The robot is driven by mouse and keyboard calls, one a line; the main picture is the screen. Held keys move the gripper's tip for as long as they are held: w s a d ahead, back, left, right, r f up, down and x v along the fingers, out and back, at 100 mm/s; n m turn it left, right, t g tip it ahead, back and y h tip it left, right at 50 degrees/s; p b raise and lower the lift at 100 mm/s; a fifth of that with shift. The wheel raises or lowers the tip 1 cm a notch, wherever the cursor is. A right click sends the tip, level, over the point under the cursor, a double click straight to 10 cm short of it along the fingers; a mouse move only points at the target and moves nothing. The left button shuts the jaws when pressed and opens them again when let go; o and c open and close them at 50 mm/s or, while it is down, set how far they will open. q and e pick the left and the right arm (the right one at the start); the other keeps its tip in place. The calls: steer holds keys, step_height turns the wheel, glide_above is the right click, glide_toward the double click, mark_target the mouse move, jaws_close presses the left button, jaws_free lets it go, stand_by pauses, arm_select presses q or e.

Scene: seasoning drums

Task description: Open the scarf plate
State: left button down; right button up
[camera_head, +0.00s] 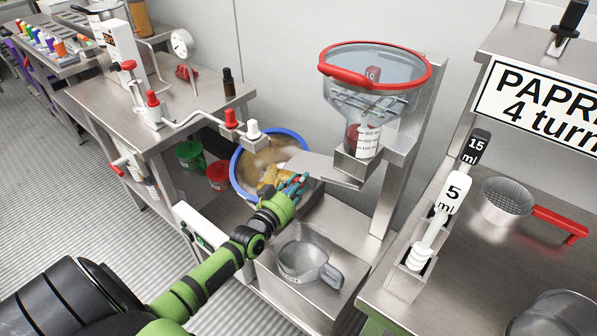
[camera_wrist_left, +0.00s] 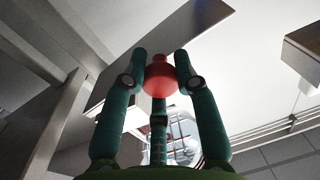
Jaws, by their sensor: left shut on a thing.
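A flat grey metal plate (camera_head: 312,166), which looks like the scarf plate, juts out to the left below the clear hopper with the red rim (camera_head: 375,80). My left gripper (camera_head: 301,181) is at the plate's lower left side, above the blue-rimmed drum. The left wrist view shows my left gripper (camera_wrist_left: 160,72) with its dark green fingers shut around a red knob (camera_wrist_left: 161,78). The plate's edge (camera_wrist_left: 185,32) shows behind the knob there. The fingers hide how the knob joins the plate. My right gripper is in neither view.
The blue-rimmed drum (camera_head: 237,178) with tan contents stands behind my left gripper. A clear measuring jug (camera_head: 300,258) sits in the lower metal bay. A steel post (camera_head: 405,150) stands right of the plate, and a red-and-white lever rig (camera_head: 190,122) is at the left.

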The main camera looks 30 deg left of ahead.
arm_select(q)
steer(key=s+d+n+y+p, duration=0.1)
steer(key=s+n+y+p, duration=0.1)
steer(key=y+p, duration=0.1)
steer(key=shift+d+p, duration=0.3)
steer(key=shift+d, duration=0.1)
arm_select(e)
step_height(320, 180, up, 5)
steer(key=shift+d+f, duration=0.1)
arm_select(q)
steer(key=c, duration=0.9)
jaws_free()
steer(key=shift+s, duration=0.1)
steer(key=s, duration=0.4)
steer(key=s+d, duration=0.1)
steer(key=s, duration=0.3)
steer(key=s+d, duration=0.1)
steer(key=s, duration=0.2)
steer(key=shift+s+d, duration=0.25)
steer(key=shift+s, duration=0.15)
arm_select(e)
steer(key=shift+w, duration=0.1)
arm_select(q)
steer(key=shift+c, duration=0.2)
